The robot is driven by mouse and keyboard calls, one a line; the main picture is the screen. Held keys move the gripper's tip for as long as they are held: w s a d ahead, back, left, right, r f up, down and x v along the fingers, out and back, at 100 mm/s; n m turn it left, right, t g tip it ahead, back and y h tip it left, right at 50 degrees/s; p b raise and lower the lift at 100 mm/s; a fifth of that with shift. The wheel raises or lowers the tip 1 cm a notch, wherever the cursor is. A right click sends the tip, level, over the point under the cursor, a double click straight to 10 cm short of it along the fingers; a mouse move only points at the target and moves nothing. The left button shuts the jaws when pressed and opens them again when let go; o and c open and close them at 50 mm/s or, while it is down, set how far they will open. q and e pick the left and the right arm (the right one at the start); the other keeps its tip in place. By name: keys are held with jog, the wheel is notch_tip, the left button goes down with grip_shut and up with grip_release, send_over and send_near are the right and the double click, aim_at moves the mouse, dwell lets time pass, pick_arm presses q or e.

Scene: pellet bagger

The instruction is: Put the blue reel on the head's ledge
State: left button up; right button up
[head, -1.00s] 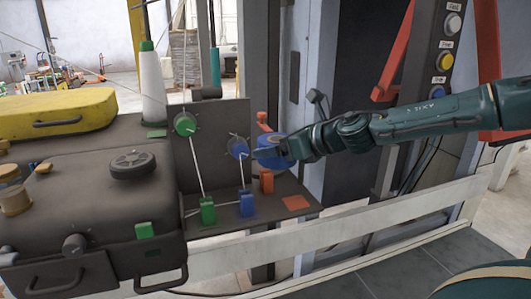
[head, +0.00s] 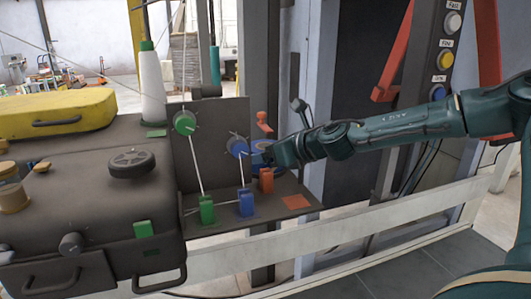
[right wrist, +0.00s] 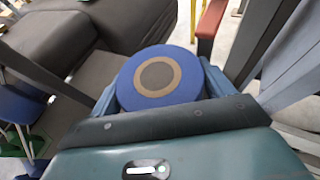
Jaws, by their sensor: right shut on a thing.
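The blue reel (right wrist: 160,75) is a round blue disc with a tan ring and a dark centre in the right wrist view. My right gripper (right wrist: 158,92) is shut on it, with a finger on each side. In the head view the reel (head: 262,144) is mostly hidden by my right gripper (head: 270,152). It is held over the right end of the dark machine head's ledge (head: 270,192), near the upright back panel (head: 218,150). Whether the reel touches anything there cannot be told. My left gripper is not in view.
A blue knob (head: 238,146) and a green knob (head: 185,122) sit on the panel, with threads running down to blue and green blocks. Orange block (head: 266,180) stands just below my right gripper. An orange patch (head: 297,202) lies on the ledge. A white rail (head: 340,233) runs in front.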

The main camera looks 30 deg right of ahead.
jog(key=o, duration=0.8)
jog(key=shift+o, duration=0.2)
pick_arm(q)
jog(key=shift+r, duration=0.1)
pick_arm(e)
jog(key=shift+s+r+p, duration=0.15)
jog(key=shift+r+p, duration=0.15)
jog(key=shift+p, duration=0.1)
jog(key=v, duration=1)
jog(key=shift+s, duration=0.1)
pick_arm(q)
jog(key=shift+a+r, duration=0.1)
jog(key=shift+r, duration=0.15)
pick_arm(e)
jog(key=shift+s+d+r, duration=0.25)
jog(key=shift+s, duration=0.4)
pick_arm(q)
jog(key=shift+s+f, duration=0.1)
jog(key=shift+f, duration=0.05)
